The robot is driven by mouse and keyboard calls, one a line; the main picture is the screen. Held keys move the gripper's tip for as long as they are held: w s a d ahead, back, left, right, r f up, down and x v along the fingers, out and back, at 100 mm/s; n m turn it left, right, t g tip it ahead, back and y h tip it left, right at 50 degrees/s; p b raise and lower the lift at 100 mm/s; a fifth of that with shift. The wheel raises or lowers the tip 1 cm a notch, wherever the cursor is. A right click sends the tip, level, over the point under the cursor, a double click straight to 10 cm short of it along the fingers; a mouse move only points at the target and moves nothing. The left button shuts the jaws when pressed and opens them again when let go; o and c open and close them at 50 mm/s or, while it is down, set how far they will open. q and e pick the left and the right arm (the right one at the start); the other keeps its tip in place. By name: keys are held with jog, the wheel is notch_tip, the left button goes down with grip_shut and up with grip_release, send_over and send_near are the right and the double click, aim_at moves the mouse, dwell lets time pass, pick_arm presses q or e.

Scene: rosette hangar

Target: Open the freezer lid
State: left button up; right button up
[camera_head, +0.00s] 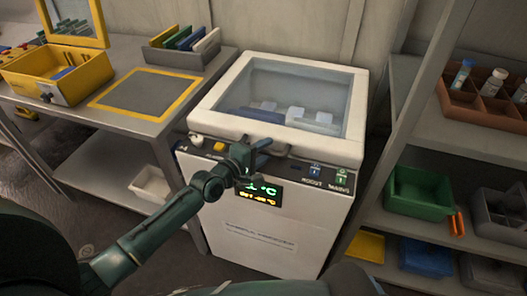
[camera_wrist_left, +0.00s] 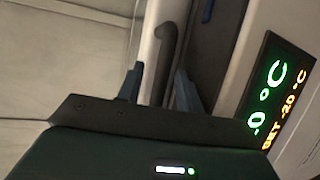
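The white freezer (camera_head: 262,235) stands in the middle of the head view. Its lid (camera_head: 355,120), a white frame around a glass pane, lies down or nearly so; I cannot tell if a small gap is open at its front. My left gripper (camera_head: 258,152) is at the lid's front edge, above the lit display. In the left wrist view the left gripper's fingers (camera_wrist_left: 158,82) are apart, with a dark grey handle (camera_wrist_left: 166,45) just beyond and between their tips. I see no clear contact with it. My right gripper is not in view.
A grey workbench (camera_head: 190,95) with a yellow box (camera_head: 55,85) and a rack of coloured panels (camera_head: 185,50) stands on the left. A shelf (camera_head: 430,130) with bins, including a green one (camera_head: 420,195), stands close on the right. The wall is behind the freezer.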

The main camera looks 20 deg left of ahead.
pick_arm(q)
jog(key=shift+c, duration=0.6)
grip_shut()
